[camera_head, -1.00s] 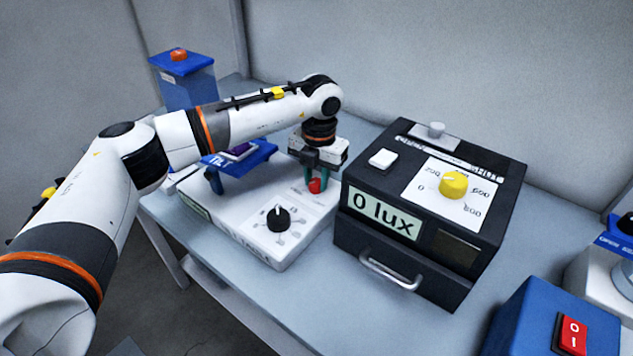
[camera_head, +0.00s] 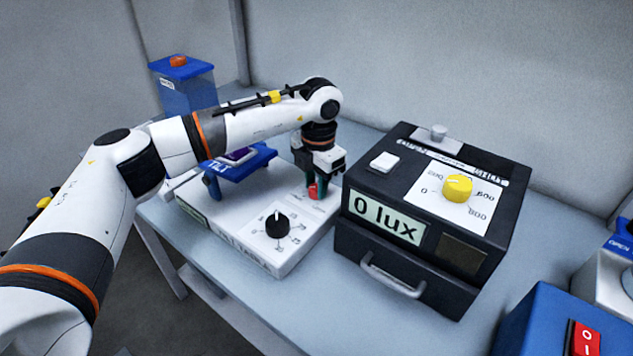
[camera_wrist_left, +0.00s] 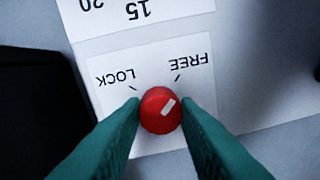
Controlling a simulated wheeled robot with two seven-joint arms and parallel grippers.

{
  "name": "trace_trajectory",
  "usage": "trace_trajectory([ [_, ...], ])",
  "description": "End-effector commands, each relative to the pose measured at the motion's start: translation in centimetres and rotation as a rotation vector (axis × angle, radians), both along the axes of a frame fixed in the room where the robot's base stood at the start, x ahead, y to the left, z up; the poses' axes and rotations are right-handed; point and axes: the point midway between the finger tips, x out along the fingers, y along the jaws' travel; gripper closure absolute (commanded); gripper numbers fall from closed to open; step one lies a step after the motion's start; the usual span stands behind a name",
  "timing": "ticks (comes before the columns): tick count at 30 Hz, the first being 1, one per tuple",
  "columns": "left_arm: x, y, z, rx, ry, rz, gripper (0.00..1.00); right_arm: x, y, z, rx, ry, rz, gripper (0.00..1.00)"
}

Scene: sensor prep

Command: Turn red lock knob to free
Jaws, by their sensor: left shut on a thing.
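The red lock knob (camera_wrist_left: 158,122) sits on a white label plate marked LOCK and FREE, which reads upside down in the left wrist view. Its white pointer line slants up and right, toward the FREE mark. My left gripper (camera_wrist_left: 160,113) points down over the knob, with one green finger on each side, shut on it. In the head view the knob (camera_head: 313,191) shows between the fingers of the left gripper (camera_head: 316,189), at the right rear of the white tilt unit (camera_head: 225,222). My right gripper is not in view.
A black box reading 0 lux (camera_head: 400,255), with a yellow knob (camera_head: 457,188), stands close to the right of the gripper. A black dial (camera_head: 276,225) is on the tilt unit's front. A blue tilt platform (camera_head: 240,170) is left of the gripper.

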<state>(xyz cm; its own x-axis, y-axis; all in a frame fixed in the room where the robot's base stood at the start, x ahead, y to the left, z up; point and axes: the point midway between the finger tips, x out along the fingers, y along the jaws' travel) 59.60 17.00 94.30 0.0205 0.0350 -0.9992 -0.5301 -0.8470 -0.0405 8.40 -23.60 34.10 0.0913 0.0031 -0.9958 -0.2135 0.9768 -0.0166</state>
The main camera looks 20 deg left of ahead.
Motion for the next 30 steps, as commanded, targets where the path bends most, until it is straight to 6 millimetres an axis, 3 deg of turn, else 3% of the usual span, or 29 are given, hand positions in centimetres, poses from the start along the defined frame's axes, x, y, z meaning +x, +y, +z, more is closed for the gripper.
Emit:
trace_trajectory([
  [4,0.1,0.0,0.2,-0.001,-0.005,0.002,0.95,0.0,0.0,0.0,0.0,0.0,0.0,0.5],
  [5,0.1,0.0,0.2,-0.001,-0.005,0.002,0.7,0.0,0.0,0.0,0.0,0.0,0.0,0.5],
  [9,0.1,0.0,0.2,0.0,-0.005,0.002,0.5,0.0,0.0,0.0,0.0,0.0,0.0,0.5],
  [20,0.1,0.0,0.6,-0.001,-0.004,0.002,0.5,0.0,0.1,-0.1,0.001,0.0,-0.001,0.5],
  [30,0.0,-0.2,7.1,-0.001,-0.007,0.003,0.5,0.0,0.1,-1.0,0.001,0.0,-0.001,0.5],
])
